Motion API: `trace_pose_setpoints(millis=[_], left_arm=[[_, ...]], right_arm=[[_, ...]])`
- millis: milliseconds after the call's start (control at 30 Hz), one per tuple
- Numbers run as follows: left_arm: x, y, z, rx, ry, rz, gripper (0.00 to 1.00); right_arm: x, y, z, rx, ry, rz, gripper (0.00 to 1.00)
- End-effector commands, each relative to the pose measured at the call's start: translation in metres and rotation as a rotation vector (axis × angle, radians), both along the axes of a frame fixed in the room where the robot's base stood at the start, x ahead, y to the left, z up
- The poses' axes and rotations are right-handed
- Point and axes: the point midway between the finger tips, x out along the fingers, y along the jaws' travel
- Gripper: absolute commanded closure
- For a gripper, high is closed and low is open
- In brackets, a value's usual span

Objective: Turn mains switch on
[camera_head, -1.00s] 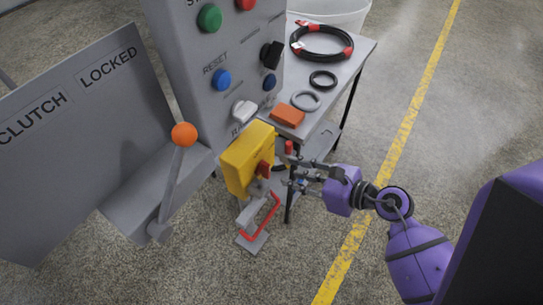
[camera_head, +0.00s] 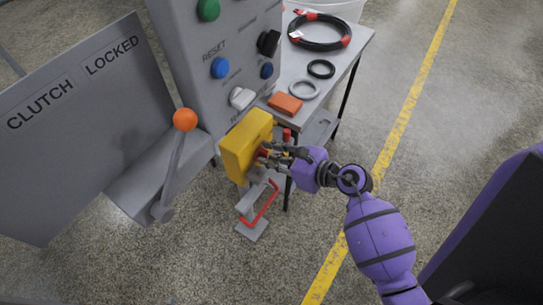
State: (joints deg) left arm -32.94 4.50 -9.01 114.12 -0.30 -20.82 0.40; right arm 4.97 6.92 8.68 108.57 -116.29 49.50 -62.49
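The mains switch is a yellow box (camera_head: 245,142) below the grey control panel (camera_head: 195,100). A small red handle (camera_head: 263,154) is on its right-hand face. My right gripper (camera_head: 266,155) is at this handle, its fingers reaching in from the right around or beside it. The fingers partly hide the handle, and I cannot tell whether they are closed on it. My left gripper is not in view.
A clutch lever with an orange knob (camera_head: 185,119) stands left of the box. A grey table (camera_head: 335,75) behind holds hoses, rings and an orange block (camera_head: 285,103). A red-handled pedal (camera_head: 259,205) is below the box.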

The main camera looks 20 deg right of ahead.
Motion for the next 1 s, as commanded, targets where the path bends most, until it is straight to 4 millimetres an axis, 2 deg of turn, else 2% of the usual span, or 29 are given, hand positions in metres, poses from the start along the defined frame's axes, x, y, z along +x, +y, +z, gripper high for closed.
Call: trace_pose_setpoints(millis=[33,100,567,1000], left_arm=[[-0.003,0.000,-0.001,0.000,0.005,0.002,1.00],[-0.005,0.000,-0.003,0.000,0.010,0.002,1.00],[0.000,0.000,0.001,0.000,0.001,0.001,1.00],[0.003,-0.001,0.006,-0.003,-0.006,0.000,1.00]], right_arm=[[0.000,0.000,0.000,0.000,0.000,0.000,0.91],[0.000,0.000,0.000,0.000,0.000,0.000,1.00],[0.001,-0.001,0.001,0.041,0.033,0.002,1.00],[0.004,-0.007,-0.003,0.306,0.246,0.002,1.00]])
